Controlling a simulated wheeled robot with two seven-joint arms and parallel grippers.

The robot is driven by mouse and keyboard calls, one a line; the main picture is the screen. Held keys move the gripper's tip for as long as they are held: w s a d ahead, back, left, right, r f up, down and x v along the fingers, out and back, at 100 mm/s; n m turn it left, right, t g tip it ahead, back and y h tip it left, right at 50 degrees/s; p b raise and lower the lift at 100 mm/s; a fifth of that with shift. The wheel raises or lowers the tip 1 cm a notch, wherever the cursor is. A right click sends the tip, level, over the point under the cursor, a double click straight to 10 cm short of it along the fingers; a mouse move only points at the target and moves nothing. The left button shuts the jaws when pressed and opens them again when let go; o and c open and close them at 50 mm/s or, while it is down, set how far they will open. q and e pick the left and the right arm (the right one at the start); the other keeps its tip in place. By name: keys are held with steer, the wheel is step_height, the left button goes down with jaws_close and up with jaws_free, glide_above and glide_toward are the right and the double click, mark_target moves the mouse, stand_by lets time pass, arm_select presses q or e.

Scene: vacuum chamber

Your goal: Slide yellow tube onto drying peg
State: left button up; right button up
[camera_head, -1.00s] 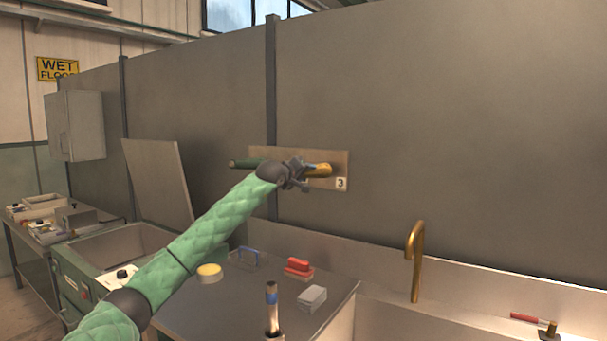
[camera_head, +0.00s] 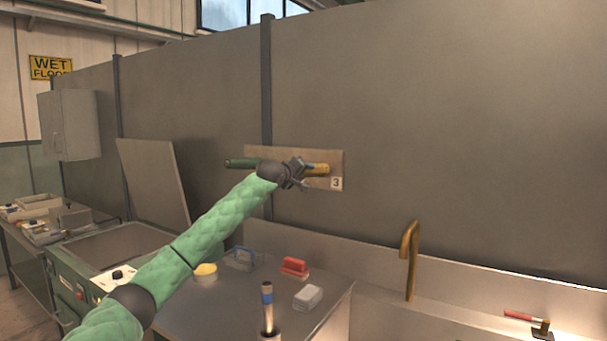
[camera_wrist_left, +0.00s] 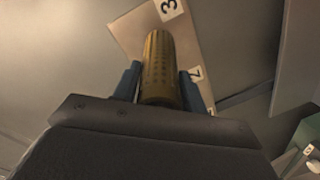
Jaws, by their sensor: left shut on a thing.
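The yellow tube (camera_head: 317,169) is at the peg board (camera_head: 337,159) on the grey wall. My left gripper (camera_head: 300,172) is shut on it. In the left wrist view the tube (camera_wrist_left: 159,62) lies between the two blue fingers (camera_wrist_left: 158,85), in front of the board (camera_wrist_left: 130,32) with labels 3 and 2. Any peg behind the tube is hidden, so I cannot tell how far the tube is on it. A green tube (camera_head: 240,163) sticks out at the board's left end. My right gripper is not in view.
Below is a counter with a blue-handled thing (camera_head: 241,257), a red brush (camera_head: 294,266), a pale block (camera_head: 307,297) and an upright brown bottle-like thing (camera_head: 268,308). A brass tap (camera_head: 410,255) rises by the sink. A raised lid (camera_head: 155,185) stands at left.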

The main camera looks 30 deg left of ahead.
arm_select(q)
steer(key=shift+w, duration=0.3)
steer(key=o, duration=1.3)
steer(key=shift+s+f, duration=0.15)
steer(key=shift+s, duration=0.1)
steer(key=s+b, duration=0.1)
steer(key=s, duration=0.4)
steer(key=s+r+b, duration=0.1)
steer(key=s, duration=0.1)
steer(key=shift+s+a+b, duration=0.15)
steer(key=shift+a+b, duration=0.15)
steer(key=shift+b, duration=0.05)
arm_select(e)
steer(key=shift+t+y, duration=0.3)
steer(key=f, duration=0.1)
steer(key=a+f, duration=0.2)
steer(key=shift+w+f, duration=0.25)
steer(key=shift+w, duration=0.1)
